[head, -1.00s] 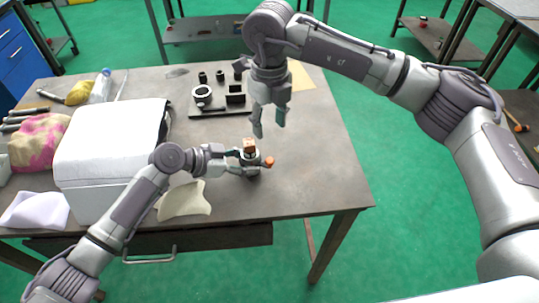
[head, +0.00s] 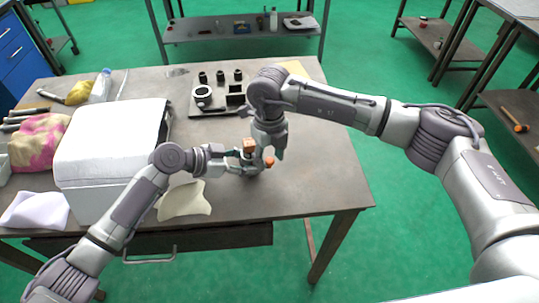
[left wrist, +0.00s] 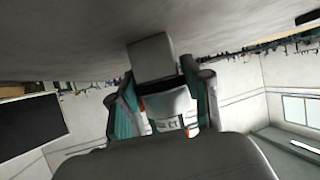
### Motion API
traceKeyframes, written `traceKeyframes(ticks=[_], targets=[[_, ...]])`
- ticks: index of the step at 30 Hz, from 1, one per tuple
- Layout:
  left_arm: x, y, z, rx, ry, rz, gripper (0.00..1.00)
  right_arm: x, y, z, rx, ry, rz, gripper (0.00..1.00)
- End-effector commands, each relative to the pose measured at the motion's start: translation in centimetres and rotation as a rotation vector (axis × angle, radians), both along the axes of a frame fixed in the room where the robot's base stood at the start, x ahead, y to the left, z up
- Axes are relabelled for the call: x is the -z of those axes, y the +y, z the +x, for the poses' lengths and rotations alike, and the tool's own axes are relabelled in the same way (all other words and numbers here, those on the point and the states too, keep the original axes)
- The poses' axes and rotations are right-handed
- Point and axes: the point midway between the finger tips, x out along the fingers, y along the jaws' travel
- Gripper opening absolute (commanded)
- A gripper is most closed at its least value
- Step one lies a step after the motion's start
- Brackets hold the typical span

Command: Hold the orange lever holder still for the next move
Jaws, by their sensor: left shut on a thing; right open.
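The orange lever holder (head: 252,169) stands on the table, a small grey body with an orange-brown block (head: 249,145) on top and an orange lever knob (head: 269,162) at its right. My left gripper (head: 240,161) is shut on its body from the left. In the left wrist view the pale grey body (left wrist: 170,105) sits between the left fingers, with small orange bits beside it. My right gripper (head: 269,152) is open, pointing down just behind and above the knob. I cannot tell whether it touches the knob or block.
A black tray (head: 217,111) with dark round parts and a pale ring lies behind on the table. A white box (head: 110,145) stands left, beside my left arm. A cream cloth (head: 185,202) lies in front. The table's right side is clear.

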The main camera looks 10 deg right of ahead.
Motion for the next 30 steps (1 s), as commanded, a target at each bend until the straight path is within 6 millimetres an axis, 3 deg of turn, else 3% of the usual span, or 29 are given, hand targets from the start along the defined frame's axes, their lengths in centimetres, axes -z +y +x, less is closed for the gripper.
traceKeyframes(ticks=[3,12,23,30], targets=[[0.6,0.1,-0.3,0.003,0.009,0.009,0.07,0.0,0.0,0.0,0.0,0.0,0.0,0.46],[0.6,0.1,-0.3,0.003,0.009,0.009,0.07,0.0,0.0,0.0,0.0,0.0,0.001,0.0],[0.6,0.1,-0.3,0.003,0.009,0.009,0.07,-0.1,-0.1,0.3,-0.042,0.0,0.001,0.0],[0.6,0.1,-0.3,0.004,0.008,0.008,0.07,-0.1,-0.4,1.0,-0.184,-0.002,0.001,0.0]])
